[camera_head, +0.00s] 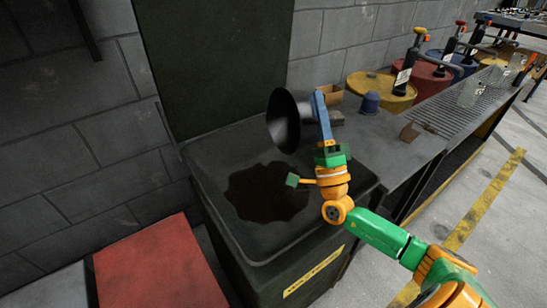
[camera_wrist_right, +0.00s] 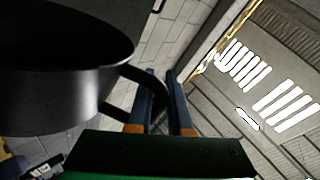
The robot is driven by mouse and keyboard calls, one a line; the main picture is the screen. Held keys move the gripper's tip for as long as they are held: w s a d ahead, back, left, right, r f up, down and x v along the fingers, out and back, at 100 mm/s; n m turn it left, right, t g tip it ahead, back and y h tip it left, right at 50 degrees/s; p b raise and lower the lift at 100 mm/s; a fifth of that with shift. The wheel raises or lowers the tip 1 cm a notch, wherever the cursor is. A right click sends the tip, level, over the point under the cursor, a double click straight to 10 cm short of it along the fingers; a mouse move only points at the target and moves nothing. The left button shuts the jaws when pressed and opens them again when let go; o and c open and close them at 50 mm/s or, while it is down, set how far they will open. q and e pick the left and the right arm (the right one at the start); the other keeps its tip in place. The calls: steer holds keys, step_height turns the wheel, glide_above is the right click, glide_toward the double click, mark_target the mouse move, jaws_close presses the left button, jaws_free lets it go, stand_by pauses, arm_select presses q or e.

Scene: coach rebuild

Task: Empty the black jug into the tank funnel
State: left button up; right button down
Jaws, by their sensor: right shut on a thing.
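The black jug (camera_head: 283,121) is in the air above the back part of a dark tank (camera_head: 240,252) in the head view. It is tipped over on its side. My right gripper (camera_head: 320,104) is shut on its handle, on the jug's right. In the right wrist view the jug (camera_wrist_right: 70,85) fills the upper left, and its handle runs between the blue fingers (camera_wrist_right: 160,88). The tank's top is a shallow, rimmed recess with an irregular dark patch (camera_head: 265,192), like liquid, below the jug. I cannot make out a separate funnel. My left gripper is out of view.
A dark upright panel (camera_head: 210,60) stands behind the tank. A grey bench to the right holds a blue-grey cap (camera_head: 370,102), a small brown box (camera_head: 330,94) and a brown block (camera_head: 409,132). Drums with pumps stand behind. A red surface (camera_head: 155,265) lies at lower left.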

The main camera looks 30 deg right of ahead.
arm_select(q)
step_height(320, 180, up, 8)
steer(key=p, duration=0.6)
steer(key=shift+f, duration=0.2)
arm_select(e)
steer(key=d+f+m+g+h, duration=0.4)
steer(key=d+f+m+g, duration=0.2)
steer(key=d+m+g, duration=0.2)
steer(key=s+d+f+m+g+h, duration=0.1)
steer(key=d+f+m+g+h, duration=0.3)
steer(key=d+f+m+g, duration=0.3)
steer(key=d+m+g, duration=0.1)
steer(key=d+m, duration=0.3)
steer(key=m, duration=0.5)
steer(key=shift+s+d+f+g+h, duration=0.2)
steer(key=shift+d+f+g+h, duration=0.1)
steer(key=shift+d+g+h, duration=0.1)
steer(key=shift+r, duration=0.1)
